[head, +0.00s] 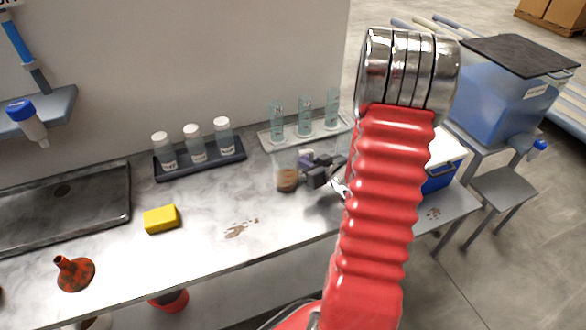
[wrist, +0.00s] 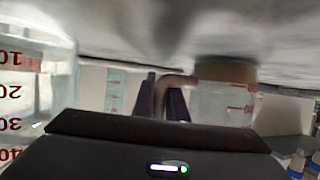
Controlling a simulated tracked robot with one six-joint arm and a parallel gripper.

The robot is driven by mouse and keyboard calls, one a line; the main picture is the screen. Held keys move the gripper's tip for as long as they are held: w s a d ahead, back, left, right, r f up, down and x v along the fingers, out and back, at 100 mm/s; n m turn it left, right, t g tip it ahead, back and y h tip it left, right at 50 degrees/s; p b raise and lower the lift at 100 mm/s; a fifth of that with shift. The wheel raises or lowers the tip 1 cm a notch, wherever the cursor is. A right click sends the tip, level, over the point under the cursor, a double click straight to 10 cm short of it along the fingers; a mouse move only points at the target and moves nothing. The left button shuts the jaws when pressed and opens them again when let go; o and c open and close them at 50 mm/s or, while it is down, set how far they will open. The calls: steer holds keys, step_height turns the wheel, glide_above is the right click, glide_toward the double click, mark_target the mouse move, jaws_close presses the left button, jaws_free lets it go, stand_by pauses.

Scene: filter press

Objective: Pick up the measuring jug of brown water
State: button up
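The measuring jug (head: 287,173) is clear, with brown water (head: 288,182) low inside. It appears upright on the bench. My gripper (head: 308,163) is at its right side, low over the bench and partly behind my red arm. The wrist view is upside down. There the jug (wrist: 215,105) shows red marks, with the brown water (wrist: 225,70) towards the top of the picture. The dark purple fingers of my gripper (wrist: 162,98) lie on both sides of the jug's pale curved handle (wrist: 172,84). Whether they press on it cannot be made out.
Clear cylinders stand on a pale tray (head: 265,140) behind the jug; a large clear vessel (wrist: 30,90) is close in the wrist view. A dark rack (head: 170,175) of white-capped bottles, yellow sponge (head: 161,219), rusty funnel (head: 75,273) and black tray (head: 100,205) lie left.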

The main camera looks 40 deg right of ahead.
steer(key=shift+r, duration=0.3)
jaws_close()
step_height(320, 180, up, 9)
steer(key=shift+r, duration=0.15)
stand_by(1.2)
steer(key=shift+r, duration=0.1)
stand_by(0.6)
